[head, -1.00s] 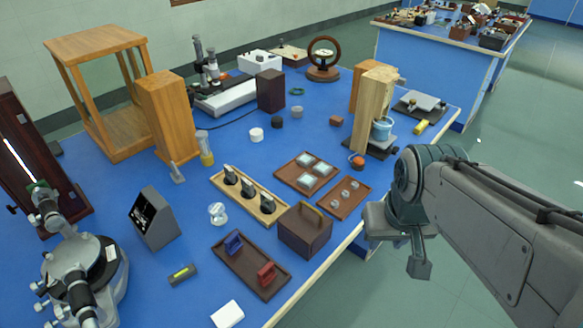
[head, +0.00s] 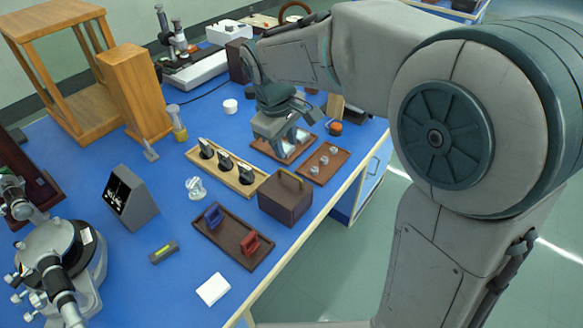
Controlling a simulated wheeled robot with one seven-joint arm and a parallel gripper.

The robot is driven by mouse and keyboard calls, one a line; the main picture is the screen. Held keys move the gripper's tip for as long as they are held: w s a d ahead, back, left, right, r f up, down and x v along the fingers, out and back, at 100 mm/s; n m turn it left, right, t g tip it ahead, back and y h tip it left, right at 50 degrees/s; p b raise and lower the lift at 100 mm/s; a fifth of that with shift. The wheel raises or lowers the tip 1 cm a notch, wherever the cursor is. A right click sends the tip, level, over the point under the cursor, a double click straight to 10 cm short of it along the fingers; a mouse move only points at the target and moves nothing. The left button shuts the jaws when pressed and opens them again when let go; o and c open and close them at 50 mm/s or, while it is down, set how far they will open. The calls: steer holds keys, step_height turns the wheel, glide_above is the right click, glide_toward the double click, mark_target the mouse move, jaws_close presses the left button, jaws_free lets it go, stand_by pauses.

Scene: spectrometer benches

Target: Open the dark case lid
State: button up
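The dark case (head: 285,205) is a small dark brown box near the front edge of the blue bench, with a brass-coloured handle on its flat lid. The lid looks shut. My gripper (head: 289,146) points down above and behind the case, over the brown tray of pale square pieces, and partly hides that tray. Its two fingers look spread apart with nothing between them. The gripper is apart from the case.
A tray with blue and red pieces (head: 232,243) lies left of the case. A wooden rack (head: 222,166) and a tray of small round pieces (head: 323,164) lie behind it. My arm hides the bench's right part.

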mark_target(292, 175)
steer(key=f, duration=0.3)
steer(key=w+f, duration=0.1)
steer(key=f, duration=0.2)
steer(key=d+f, duration=0.1)
steer(key=f, duration=0.3)
steer(key=shift+w+d, duration=0.1)
steer(key=shift+w, duration=0.2)
jaws_close()
